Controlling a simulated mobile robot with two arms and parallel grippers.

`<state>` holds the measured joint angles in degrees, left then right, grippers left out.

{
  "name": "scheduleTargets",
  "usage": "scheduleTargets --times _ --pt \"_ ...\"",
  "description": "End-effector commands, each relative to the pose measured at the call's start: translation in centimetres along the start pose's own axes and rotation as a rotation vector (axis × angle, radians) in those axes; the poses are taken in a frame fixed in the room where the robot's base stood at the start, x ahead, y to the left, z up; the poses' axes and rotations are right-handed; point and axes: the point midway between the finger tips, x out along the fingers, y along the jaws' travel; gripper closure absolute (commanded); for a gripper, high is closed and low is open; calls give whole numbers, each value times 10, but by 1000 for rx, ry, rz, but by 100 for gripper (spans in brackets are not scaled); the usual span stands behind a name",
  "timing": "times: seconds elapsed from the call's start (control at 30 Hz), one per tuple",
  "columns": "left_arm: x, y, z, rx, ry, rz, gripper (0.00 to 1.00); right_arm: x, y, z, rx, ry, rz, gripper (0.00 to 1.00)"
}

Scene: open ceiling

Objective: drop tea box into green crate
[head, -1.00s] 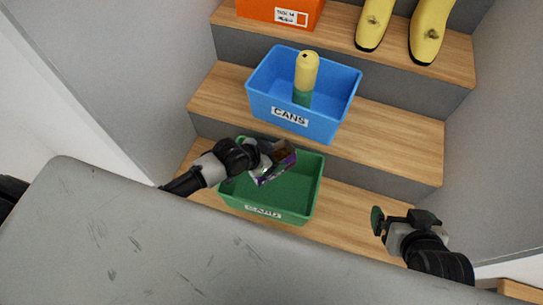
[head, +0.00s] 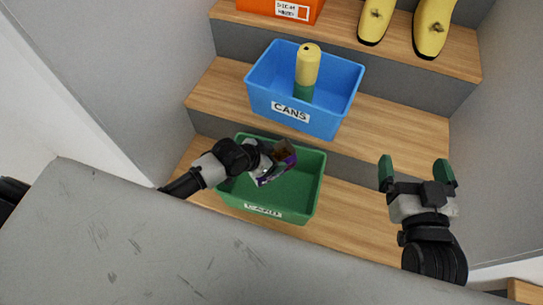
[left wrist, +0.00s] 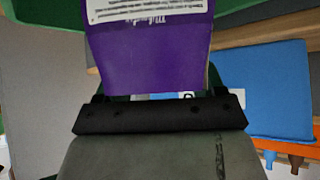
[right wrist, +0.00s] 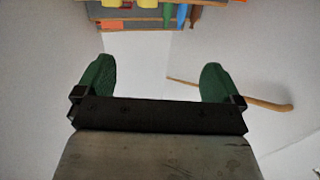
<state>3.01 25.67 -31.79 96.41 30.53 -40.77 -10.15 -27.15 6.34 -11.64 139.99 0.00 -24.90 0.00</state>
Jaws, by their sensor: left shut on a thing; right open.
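The tea box (head: 282,163) is small, with purple and brown sides. My left gripper (head: 266,160) is shut on it and holds it above the green crate (head: 262,199), over the crate's far middle part. In the left wrist view the purple box (left wrist: 150,55) fills the space past the gripper (left wrist: 155,95), with printed text on it. The green crate stands on the lowest wooden step and its visible floor is empty. My right gripper (head: 416,168) is open and empty, to the right of the crate; its green fingers also show in the right wrist view (right wrist: 157,85).
A blue crate (head: 290,112) labelled CANS, with a yellow and green item (head: 307,68) in it, stands one step higher. An orange box (head: 281,8) and yellow shoes (head: 432,25) are on the top step. A grey surface (head: 180,240) lies in front.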

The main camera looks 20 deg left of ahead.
Motion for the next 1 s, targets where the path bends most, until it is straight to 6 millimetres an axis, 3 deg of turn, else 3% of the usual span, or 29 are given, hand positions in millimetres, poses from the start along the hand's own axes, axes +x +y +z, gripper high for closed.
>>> scheduleTargets --times 0.5,0.9,0.93,1.0 --pt "16 0 15 0 1 0 58 -1 -7 -40 8 334 -18 3" --pt "17 0 16 0 1 0 58 -3 -8 -45 9 370 -20 3" --pt "17 0 16 0 1 0 29 -3 -8 -45 9 369 -20 3" --pt "17 0 16 0 1 0 18 -3 -8 -45 9 369 -20 3"
